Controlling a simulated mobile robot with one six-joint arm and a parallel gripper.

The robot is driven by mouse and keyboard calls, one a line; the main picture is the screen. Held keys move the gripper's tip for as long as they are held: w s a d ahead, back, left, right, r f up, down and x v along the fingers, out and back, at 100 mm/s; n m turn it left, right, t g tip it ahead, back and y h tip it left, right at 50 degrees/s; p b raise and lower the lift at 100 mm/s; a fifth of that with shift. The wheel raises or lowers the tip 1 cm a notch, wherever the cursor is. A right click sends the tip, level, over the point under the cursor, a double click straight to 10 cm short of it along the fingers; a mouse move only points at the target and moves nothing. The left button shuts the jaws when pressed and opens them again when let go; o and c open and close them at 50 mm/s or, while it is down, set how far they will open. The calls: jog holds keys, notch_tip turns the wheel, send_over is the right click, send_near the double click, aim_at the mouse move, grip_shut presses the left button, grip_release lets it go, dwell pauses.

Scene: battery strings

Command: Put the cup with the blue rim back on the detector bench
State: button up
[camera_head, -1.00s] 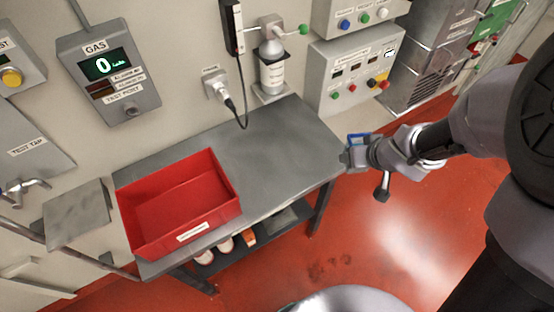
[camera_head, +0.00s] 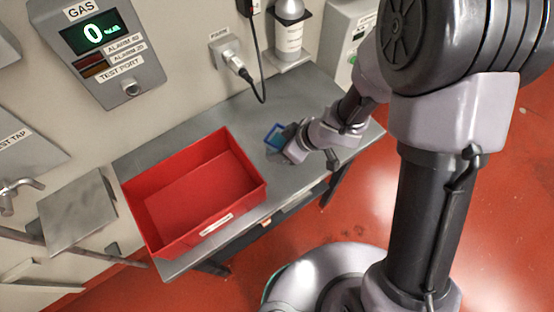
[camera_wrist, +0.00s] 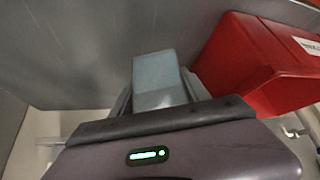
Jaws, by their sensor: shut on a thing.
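The cup with the blue rim (camera_head: 274,134) is held at the end of my arm, over the right part of the grey detector bench (camera_head: 285,100). My gripper (camera_head: 285,141) is shut on it. In the wrist view the cup shows as a pale blue-grey block (camera_wrist: 157,80) between the fingers of my gripper (camera_wrist: 160,100). The bench top (camera_wrist: 80,45) lies beyond it. I cannot tell whether the cup's base touches the bench or hangs above it.
A red bin (camera_head: 195,195), empty as far as I see, stands on the bench left of the cup; it also shows in the wrist view (camera_wrist: 250,65). A cable hangs from a wall socket (camera_head: 232,58) behind. Bare bench lies behind the cup.

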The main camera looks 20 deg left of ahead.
notch_tip(320, 180, down, 5)
jog(key=b, duration=0.3)
jog(key=shift+d+f, duration=0.1)
jog(key=shift+r, duration=0.2)
jog(key=shift+f, duration=0.15)
jog(key=o, duration=1.5)
